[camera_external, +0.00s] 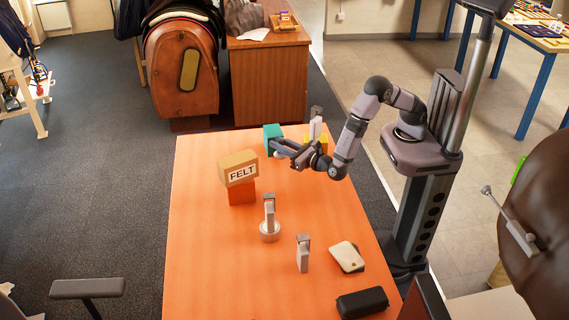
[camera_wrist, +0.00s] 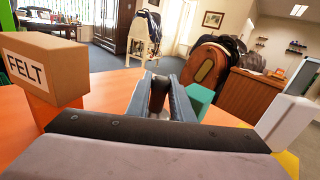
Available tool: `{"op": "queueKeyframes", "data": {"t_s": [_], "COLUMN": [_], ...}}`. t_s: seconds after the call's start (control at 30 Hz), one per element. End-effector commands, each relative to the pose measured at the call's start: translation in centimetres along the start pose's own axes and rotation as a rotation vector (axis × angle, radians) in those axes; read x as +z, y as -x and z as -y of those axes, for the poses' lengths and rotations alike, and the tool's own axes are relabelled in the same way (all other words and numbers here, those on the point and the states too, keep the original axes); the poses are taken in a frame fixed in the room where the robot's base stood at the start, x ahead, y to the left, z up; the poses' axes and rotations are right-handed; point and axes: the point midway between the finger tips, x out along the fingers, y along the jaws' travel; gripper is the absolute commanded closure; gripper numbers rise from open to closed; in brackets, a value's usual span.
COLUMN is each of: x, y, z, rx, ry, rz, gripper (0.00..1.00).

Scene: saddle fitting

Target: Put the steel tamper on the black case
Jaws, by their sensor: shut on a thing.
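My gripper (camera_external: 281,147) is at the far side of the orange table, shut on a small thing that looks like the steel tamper. In the wrist view its dark rounded shaft (camera_wrist: 159,92) stands between the fingers (camera_wrist: 158,100); a pale rounded end (camera_external: 279,154) shows just below the fingertips in the external view. The rest is hidden by the fingers. The black case (camera_external: 362,302) lies at the near right of the table, far from my gripper, with nothing on it.
A teal block (camera_external: 272,134) is close behind my gripper. A box marked FELT (camera_external: 239,168) sits on a red block (camera_external: 241,192). Upright pale pieces stand on a round base (camera_external: 270,233), on a yellow block (camera_external: 322,137) and alone (camera_external: 303,256). A cream pad (camera_external: 347,257) lies near the case.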

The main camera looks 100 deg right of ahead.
Motion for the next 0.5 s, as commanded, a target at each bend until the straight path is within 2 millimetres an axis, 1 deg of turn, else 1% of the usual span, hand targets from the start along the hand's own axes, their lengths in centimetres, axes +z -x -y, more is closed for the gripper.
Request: {"op": "queueKeyframes", "data": {"t_s": [0.03,0.07,0.17,0.27,0.3,0.37,0.4,0.47,0.5], "x": [-0.6,-0.8,-1.5,-2.3,-2.5,-2.6,-2.6,-2.3,-2.0], "y": [0.9,1.5,4.0,7.3,8.9,11.3,13.0,15.4,17.1], "z": [-0.9,-1.4,-3.4,-5.8,-6.8,-8.4,-9.5,-11.1,-12.1], "rx": [0.023,0.037,0.098,0.176,0.21,0.263,0.297,0.35,0.388], "ry": [-0.002,-0.002,-0.003,-0.003,-0.004,-0.007,-0.008,-0.009,-0.009], "rz": [0.003,0.004,0.007,0.011,0.013,0.016,0.018,0.021,0.022], "gripper": [1.0,1.0,1.0,1.0,1.0,1.0,1.0,1.0,1.0]}}
